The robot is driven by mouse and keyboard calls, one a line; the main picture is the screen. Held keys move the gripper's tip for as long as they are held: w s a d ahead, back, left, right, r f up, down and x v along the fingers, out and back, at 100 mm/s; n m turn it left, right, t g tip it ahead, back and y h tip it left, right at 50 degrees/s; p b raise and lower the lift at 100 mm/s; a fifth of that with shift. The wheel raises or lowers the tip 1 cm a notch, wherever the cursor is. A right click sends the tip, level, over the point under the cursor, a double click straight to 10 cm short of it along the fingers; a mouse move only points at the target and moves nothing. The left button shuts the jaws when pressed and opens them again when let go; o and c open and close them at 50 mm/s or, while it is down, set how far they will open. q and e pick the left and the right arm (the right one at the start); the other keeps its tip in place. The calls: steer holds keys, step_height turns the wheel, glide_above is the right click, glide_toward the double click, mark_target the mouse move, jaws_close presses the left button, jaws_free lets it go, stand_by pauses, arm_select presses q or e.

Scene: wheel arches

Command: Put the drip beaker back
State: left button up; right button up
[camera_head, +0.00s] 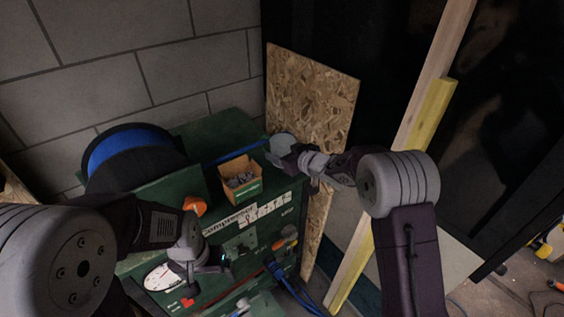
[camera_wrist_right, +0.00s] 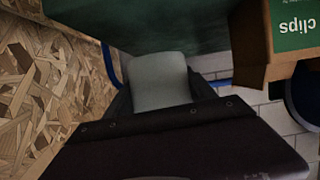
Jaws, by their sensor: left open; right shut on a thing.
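The drip beaker (camera_head: 282,144), pale grey and partly hidden by the fingers, is at the back right of the green compressor cabinet's top. My right gripper (camera_head: 284,155) is shut on it. In the right wrist view the pale beaker (camera_wrist_right: 160,82) sits between the dark fingers, in front of a green surface. I cannot tell whether its base touches the cabinet top. My left gripper (camera_head: 203,268) is open and empty, low in front of the cabinet's labelled face.
A cardboard clips box (camera_head: 240,181) stands on the cabinet top (camera_head: 217,131), left of the beaker; it also shows in the right wrist view (camera_wrist_right: 290,45). A blue hose reel (camera_head: 130,155) is farther left. A chipboard panel (camera_head: 312,95) and a yellow-edged post (camera_head: 425,115) rise at the right.

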steer(key=shift+s+d+f, duration=0.1)
steer(key=shift+s+f, duration=0.05)
steer(key=shift+f, duration=0.1)
step_height(320, 180, down, 3)
steer(key=shift+r, duration=0.1)
steer(key=shift+w+f, duration=0.2)
steer(key=shift+f, duration=0.2)
steer(key=shift+s, duration=0.15)
steer(key=shift+b, duration=0.3)
steer(key=o, duration=1.6)
